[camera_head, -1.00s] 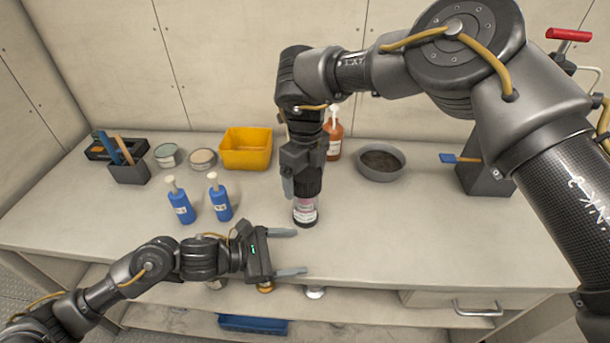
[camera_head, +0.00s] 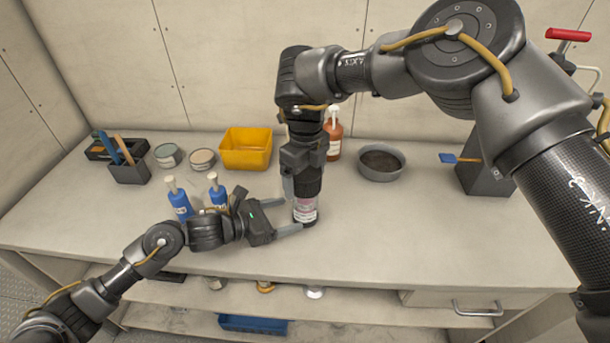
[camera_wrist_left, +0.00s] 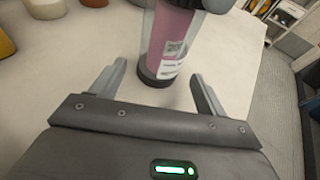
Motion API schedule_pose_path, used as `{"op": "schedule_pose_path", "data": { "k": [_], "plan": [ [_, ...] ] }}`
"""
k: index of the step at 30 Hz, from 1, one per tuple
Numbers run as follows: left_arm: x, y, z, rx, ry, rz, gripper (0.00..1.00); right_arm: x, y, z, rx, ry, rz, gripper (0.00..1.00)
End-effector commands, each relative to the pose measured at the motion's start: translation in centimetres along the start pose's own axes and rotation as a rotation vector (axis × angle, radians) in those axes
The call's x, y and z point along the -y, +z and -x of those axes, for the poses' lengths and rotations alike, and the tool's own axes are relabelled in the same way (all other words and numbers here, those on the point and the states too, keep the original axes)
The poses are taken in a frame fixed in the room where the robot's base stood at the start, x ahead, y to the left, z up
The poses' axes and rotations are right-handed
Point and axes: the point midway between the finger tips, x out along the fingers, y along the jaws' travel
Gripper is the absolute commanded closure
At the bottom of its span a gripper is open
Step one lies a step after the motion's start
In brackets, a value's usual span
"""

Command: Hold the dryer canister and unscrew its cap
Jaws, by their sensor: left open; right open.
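The dryer canister (camera_head: 305,211) stands upright near the front of the bench, a clear body with pink contents, a white label and a dark base. It also shows in the left wrist view (camera_wrist_left: 172,38), beyond and between the open fingers. My left gripper (camera_head: 291,214) is open, low over the bench, with its fingers at the canister's left side; I cannot tell whether they touch it. My right gripper (camera_head: 301,190) is open and points down at the canister's top from above. The cap is dark and mostly hidden by the right gripper.
Two blue pump bottles (camera_head: 180,204) (camera_head: 217,194) stand close behind my left arm. A yellow bin (camera_head: 246,150), an orange bottle (camera_head: 334,138), a grey bowl (camera_head: 381,164) and two tins are farther back. The bench right of the canister is clear.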

Motion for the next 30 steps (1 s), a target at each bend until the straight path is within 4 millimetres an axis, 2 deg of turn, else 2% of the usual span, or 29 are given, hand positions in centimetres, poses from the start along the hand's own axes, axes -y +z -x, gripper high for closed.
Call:
{"op": "schedule_pose_path", "data": {
  "k": [6, 12, 25, 30],
  "plan": [
    [0.1, 0.1, -3.2, 0.001, -0.002, 0.001, 0.25, 0.0, 0.0, 0.0, 0.000, 0.000, 0.000, 0.10],
    [0.1, 0.0, -4.9, 0.000, -0.002, 0.000, 0.25, 0.0, 0.0, 0.0, 0.000, 0.000, 0.000, 0.10],
    [0.1, 0.0, -5.5, 0.000, -0.001, 0.000, 0.25, 0.0, 0.0, 0.0, 0.000, 0.000, 0.000, 0.10],
    [0.1, 0.0, -5.5, 0.000, -0.001, 0.000, 0.46, 0.0, 0.0, 0.0, 0.000, 0.000, 0.000, 0.10]
  ]
}}
